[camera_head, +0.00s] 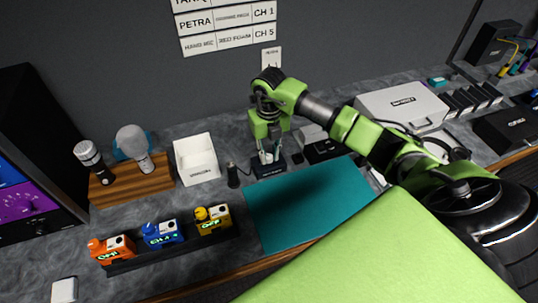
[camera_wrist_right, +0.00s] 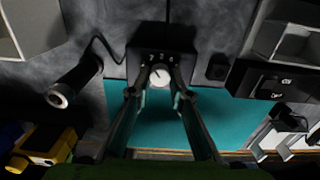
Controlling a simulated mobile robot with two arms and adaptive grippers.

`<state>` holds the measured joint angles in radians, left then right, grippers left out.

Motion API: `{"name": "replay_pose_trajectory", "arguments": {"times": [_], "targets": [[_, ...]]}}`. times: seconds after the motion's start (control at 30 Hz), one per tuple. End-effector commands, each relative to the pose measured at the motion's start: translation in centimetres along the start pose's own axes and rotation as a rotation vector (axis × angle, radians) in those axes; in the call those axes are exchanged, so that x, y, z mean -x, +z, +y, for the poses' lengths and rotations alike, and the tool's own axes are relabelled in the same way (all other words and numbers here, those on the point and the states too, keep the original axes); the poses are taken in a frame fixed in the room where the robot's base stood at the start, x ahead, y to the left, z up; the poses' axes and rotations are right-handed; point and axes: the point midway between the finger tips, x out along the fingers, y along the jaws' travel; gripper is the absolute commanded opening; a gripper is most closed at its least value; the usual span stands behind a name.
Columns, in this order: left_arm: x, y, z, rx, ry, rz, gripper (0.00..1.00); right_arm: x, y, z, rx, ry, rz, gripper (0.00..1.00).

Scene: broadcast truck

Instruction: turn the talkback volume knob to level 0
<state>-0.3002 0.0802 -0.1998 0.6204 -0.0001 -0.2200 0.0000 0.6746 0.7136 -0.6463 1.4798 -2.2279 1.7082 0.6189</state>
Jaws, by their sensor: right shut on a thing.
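The talkback volume knob (camera_wrist_right: 160,74) is small, round and whitish, on a dark box. In the right wrist view several white digits show around its far side. I cannot tell which level its mark meets. The dark box (camera_head: 268,170) stands on the counter at the back edge of the teal mat. My right gripper (camera_head: 267,155) points down over this box. In the right wrist view its two fingers (camera_wrist_right: 161,83) are on either side of the knob, shut on it. In the head view the fingers hide the knob. My left gripper is not in view.
A black cylinder (camera_head: 233,175) and a white bin (camera_head: 197,160) stand left of the box. A small black block (camera_head: 297,158) is close on its right. The teal mat (camera_head: 300,215) is bare. Orange, blue and yellow devices (camera_head: 162,233) sit in a front rack.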

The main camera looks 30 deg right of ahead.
Motion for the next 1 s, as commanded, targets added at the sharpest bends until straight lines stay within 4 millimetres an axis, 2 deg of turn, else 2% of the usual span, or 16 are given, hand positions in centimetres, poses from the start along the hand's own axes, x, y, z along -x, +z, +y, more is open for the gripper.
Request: {"name": "replay_pose_trajectory", "arguments": {"times": [0.6, 1.0], "targets": [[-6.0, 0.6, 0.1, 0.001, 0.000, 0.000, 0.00, -0.3, 0.2, -0.2, 0.538, -0.002, -0.005, 0.00], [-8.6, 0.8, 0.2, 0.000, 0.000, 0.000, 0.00, -0.1, 0.2, -0.2, 0.835, -0.001, -0.005, 0.00]]}}
